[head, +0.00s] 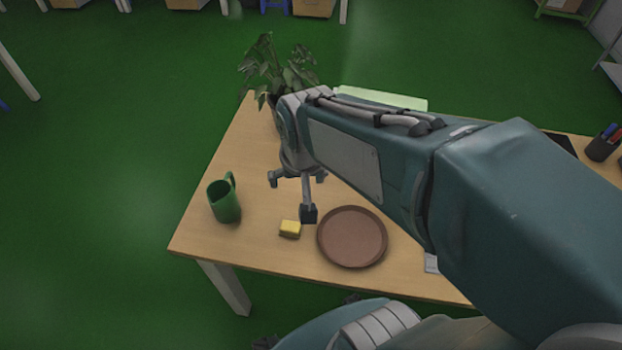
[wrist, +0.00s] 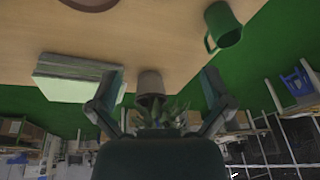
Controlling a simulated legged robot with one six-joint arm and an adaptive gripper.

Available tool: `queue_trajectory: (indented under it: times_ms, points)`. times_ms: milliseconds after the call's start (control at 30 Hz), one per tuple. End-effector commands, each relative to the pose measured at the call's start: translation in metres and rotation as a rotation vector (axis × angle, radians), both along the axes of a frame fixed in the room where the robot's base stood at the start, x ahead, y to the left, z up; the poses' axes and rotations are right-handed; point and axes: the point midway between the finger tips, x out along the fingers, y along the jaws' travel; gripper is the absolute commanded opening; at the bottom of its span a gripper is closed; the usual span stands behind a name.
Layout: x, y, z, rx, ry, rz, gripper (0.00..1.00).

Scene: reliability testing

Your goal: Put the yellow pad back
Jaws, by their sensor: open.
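The yellow pad (head: 290,228) is a small yellow block lying on the wooden table, between the green mug (head: 224,202) and the round brown plate (head: 352,237). My gripper (wrist: 161,82) is open, with its two fingers spread and nothing held between them in the wrist view. In the head view, my gripper hangs over the table behind the pad; a dark fingertip appears just right of the pad, and I cannot tell its height or whether it touches. The pad is not in the wrist view.
A potted plant (head: 268,72) stands at the back left, its pot (wrist: 150,84) showing beyond my fingers. A pale green stack (head: 380,98) lies behind my arm. A pen holder (head: 603,146) is at the far right. Table between pad and mug is clear.

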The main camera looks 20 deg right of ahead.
Motion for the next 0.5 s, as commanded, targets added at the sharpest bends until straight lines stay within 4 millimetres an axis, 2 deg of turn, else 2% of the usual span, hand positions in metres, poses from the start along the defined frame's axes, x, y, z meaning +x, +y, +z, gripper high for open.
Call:
queue_trajectory:
  times_ms: [33,233,400,500]
  points:
    - [-0.009,0.000,0.012,-0.009,-0.032,0.029,1.00]
    - [-0.044,0.000,0.043,-0.053,-0.130,0.146,1.00]
    - [-0.067,0.000,0.057,-0.087,-0.188,0.218,1.00]
    - [-0.073,0.000,0.060,-0.097,-0.202,0.238,1.00]
